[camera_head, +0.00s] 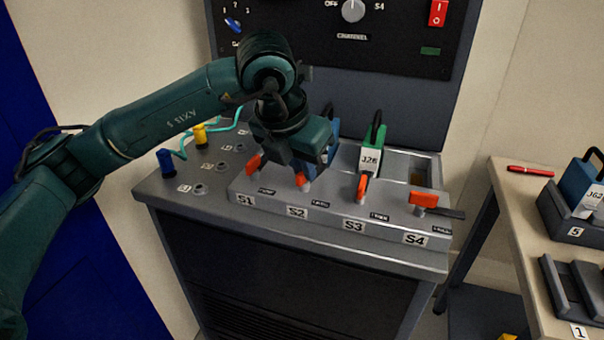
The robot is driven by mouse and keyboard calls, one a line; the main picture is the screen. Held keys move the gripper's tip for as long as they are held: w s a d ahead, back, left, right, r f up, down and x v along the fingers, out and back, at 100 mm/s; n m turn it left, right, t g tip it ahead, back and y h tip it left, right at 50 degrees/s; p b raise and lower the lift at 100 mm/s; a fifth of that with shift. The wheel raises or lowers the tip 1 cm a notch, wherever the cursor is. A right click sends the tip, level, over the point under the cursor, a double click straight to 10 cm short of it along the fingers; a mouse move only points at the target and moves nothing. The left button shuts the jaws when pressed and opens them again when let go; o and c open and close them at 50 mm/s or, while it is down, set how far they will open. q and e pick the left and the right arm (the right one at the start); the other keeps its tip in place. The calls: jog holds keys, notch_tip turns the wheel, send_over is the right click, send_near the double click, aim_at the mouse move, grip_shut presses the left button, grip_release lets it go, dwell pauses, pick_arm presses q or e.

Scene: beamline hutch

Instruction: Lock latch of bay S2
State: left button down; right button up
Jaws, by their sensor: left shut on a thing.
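The row of bays has labels S1 to S4 on its front edge. The orange latch of bay S2 (303,181) stands above the S2 label (297,212). My left gripper (301,168) points down from above and is shut on this latch, covering its upper part. A blue plug module (334,134) shows partly behind the gripper; the gripper hides most of bay S2, so I cannot tell how the module is seated. My right gripper is not in view.
Orange latches of S1 (254,163), S3 (362,188) and S4 (424,200) flank it; S4's lies crosswise. A green module J26 (371,155) sits behind S3. Bay S4 looks empty. A control panel (345,40) rises behind. A side table (520,205) stands right.

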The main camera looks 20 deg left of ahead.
pick_arm(q)
jog(key=shift+n+y+b, duration=0.5)
jog(key=shift+n+b, duration=0.1)
jog(key=shift+n, duration=0.6)
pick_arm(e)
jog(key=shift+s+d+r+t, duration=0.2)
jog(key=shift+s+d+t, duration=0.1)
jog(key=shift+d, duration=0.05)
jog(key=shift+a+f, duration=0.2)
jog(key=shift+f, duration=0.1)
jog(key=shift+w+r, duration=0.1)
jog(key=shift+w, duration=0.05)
pick_arm(q)
jog(key=c, duration=1.5)
grip_release()
jog(key=v, duration=0.6)
jog(key=p+v, duration=0.1)
jog(key=v, duration=0.6)
jog(key=shift+d+r, duration=0.15)
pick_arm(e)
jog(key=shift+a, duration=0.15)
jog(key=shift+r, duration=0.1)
